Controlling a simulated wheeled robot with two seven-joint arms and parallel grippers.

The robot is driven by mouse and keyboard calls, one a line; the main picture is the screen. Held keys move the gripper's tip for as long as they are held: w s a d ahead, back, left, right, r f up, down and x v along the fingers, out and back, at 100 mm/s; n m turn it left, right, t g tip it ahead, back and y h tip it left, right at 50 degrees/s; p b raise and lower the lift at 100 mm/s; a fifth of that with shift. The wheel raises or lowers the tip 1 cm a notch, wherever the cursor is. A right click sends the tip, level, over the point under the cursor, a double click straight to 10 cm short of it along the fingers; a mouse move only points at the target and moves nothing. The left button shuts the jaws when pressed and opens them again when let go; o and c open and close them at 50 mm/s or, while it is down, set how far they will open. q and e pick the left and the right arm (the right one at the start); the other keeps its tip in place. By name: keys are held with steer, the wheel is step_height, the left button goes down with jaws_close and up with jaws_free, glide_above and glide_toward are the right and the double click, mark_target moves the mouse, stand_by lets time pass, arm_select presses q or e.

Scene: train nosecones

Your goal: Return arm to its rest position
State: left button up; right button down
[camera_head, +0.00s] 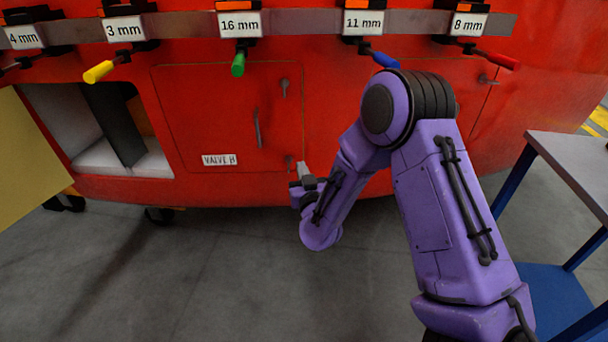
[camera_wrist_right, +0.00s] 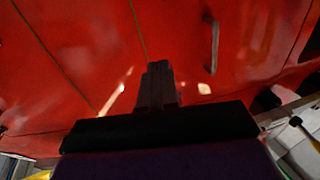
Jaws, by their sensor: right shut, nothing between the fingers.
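My right arm (camera_head: 430,180) is purple and comes in from the lower right in the head view. It bends at a dark-ringed elbow, and the forearm points down and left. My right gripper (camera_head: 306,172) is in front of the lower right corner of the red panel door. In the right wrist view the fingers (camera_wrist_right: 157,85) are together, with nothing between them, facing the red surface. I cannot tell from these views whether they touch it. My left gripper is not in view.
The red nosecone (camera_head: 350,100) has a door labelled VALVE H (camera_head: 219,160). Above it, a metal rail (camera_head: 185,24) carries labelled tools with coloured handles, such as the green one (camera_head: 238,64). A table (camera_head: 575,160) with blue legs stands at right. Grey floor (camera_head: 200,270) is clear at lower left.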

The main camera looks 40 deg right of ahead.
steer(key=s+a+f+m+g+y+p, duration=0.1)
steer(key=s+a+f+g+y+p, duration=0.2)
steer(key=s+f, duration=0.35)
steer(key=s+a+f+m+g+y, duration=0.1)
steer(key=s+a+f+m+g, duration=0.2)
steer(key=s+f, duration=0.4)
steer(key=s+a+f+n+g+p, duration=0.1)
steer(key=s+f+g, duration=0.3)
steer(key=s, duration=0.7)
steer(key=s+a+f+n+g+p, duration=0.1)
steer(key=s+f+g+p, duration=0.3)
steer(key=s, duration=0.7)
steer(key=shift+a+f, duration=0.4)
steer(key=shift+f, duration=0.15)
